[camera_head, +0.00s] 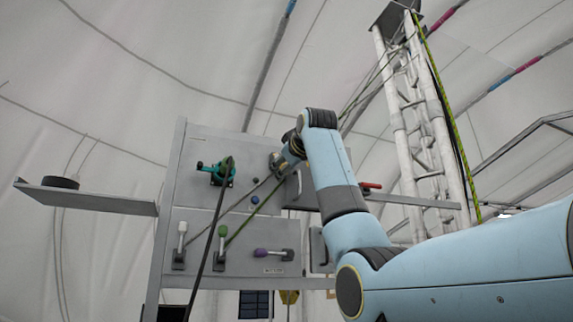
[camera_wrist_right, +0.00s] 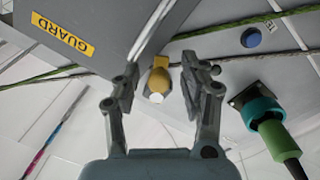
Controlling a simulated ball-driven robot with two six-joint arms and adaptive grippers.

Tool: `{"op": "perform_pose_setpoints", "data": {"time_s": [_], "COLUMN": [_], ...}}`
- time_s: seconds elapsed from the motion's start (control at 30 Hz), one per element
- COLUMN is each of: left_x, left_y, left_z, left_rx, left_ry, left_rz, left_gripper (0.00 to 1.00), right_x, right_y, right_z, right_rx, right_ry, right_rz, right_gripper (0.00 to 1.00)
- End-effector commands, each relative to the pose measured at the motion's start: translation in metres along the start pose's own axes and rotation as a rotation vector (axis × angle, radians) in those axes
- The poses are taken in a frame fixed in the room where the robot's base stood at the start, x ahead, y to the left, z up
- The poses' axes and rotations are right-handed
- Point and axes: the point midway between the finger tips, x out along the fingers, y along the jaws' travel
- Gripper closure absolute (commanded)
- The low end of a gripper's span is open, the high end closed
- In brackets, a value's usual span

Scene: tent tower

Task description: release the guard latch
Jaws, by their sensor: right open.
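The guard latch looks to be a small yellow piece with a pale rounded tip (camera_wrist_right: 158,82) at the edge of a grey guard cover (camera_wrist_right: 115,25) in the right wrist view. The cover carries a yellow GUARD label (camera_wrist_right: 62,35). My right gripper (camera_wrist_right: 161,72) is open, with a finger on either side of the yellow piece and gaps visible in the picture. Whether either finger touches it I cannot tell. In the head view my right gripper (camera_head: 278,162) is at the panel's upper part, and the wrist mostly hides the latch. My left gripper is not in view.
A shelf (camera_head: 110,202) with a black disc extends left.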

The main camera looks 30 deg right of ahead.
Motion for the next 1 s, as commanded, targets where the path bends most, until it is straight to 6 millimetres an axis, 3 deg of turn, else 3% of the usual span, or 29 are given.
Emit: {"op": "perform_pose_setpoints", "data": {"time_s": [0.1,0.43,0.67,1.0], "left_x": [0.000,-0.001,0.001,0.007], "left_y": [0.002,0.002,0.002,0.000], "left_z": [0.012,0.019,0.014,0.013], "left_rx": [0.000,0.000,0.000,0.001], "left_ry": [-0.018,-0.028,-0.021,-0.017], "left_rz": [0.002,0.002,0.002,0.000], "left_gripper": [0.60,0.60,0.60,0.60], "right_x": [0.000,0.000,-0.001,-0.001], "right_y": [0.000,0.000,-0.001,-0.013], "right_z": [0.000,0.000,0.000,-0.004], "right_rx": [0.000,0.000,0.019,0.322], "right_ry": [0.000,0.000,-0.001,-0.018], "right_rz": [0.000,0.000,-0.001,-0.015], "right_gripper": [0.56,1.00,1.00,1.00]}}
